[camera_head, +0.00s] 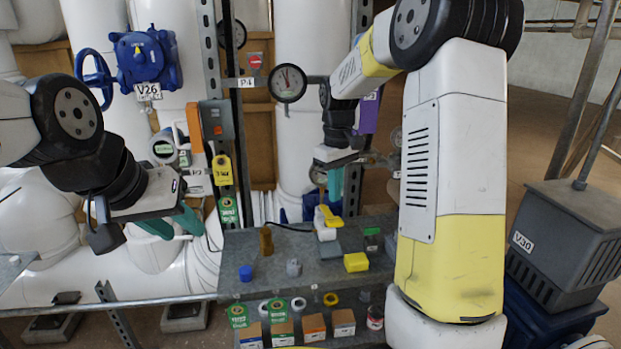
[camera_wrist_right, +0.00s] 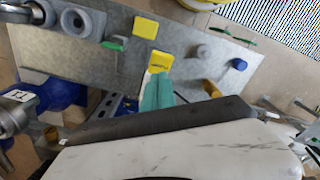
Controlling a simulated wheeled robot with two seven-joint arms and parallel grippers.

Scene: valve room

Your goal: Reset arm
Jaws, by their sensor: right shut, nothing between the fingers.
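My left gripper (camera_head: 178,226) hangs at the left, in front of the white pipes. Its two teal fingers look spread apart, with nothing between them. My right gripper (camera_head: 335,186) points down above the grey metal shelf (camera_head: 240,285). Its teal fingers are shut and empty; they also show shut in the right wrist view (camera_wrist_right: 157,92). Just below them in the head view is a yellow-and-white object (camera_head: 327,222). In the wrist view its yellow top (camera_wrist_right: 159,62) shows beyond the fingertips. I cannot tell whether they touch. My right arm is raised and bent.
On the shelf are a yellow block (camera_head: 356,262), a blue cap (camera_head: 245,273), a grey knob (camera_head: 293,268) and a brown piece (camera_head: 266,240). A gauge (camera_head: 288,83) and a blue valve (camera_head: 146,58) are behind. A grey V30 box (camera_head: 565,245) stands at right.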

